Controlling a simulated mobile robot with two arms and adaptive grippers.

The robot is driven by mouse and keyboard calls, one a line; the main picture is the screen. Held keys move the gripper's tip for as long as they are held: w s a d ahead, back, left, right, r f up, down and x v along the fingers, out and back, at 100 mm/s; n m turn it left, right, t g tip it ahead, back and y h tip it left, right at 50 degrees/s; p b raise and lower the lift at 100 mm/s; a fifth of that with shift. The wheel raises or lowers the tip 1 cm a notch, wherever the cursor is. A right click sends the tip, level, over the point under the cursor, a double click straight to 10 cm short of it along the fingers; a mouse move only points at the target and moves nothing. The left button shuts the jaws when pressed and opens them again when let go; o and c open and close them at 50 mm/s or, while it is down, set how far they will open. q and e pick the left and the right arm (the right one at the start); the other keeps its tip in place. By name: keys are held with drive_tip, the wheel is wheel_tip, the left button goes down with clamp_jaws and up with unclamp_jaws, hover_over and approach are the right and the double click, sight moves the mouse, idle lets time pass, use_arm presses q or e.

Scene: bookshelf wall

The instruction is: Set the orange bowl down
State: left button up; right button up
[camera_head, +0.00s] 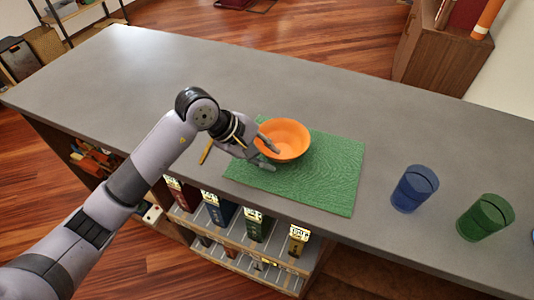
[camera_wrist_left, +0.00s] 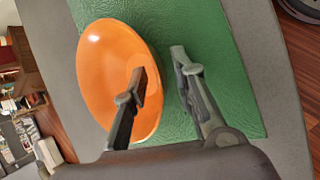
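The orange bowl (camera_head: 288,137) sits upright on the green mat (camera_head: 318,175), near the mat's far left part. My left gripper (camera_head: 271,168) is at the bowl's near left side with its fingers apart. In the left wrist view, one finger of the gripper (camera_wrist_left: 160,72) reaches over the inside of the orange bowl (camera_wrist_left: 108,70). The other finger is outside the rim, over the green mat (camera_wrist_left: 225,85), with a visible gap to the bowl. The bowl's underside is hidden. My right gripper is in neither view.
A blue cup (camera_head: 414,188) and a green cup (camera_head: 485,217) stand on the grey counter (camera_head: 385,150) to the right of the mat. The counter's far left part is clear.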

use_arm(q)
drive_tip(key=shift+r, duration=0.25)
drive_tip(key=b+v, duration=0.2)
drive_tip(key=v, duration=0.9)
drive_tip(key=shift+a+r, duration=0.25)
drive_tip(key=shift+a, duration=0.05)
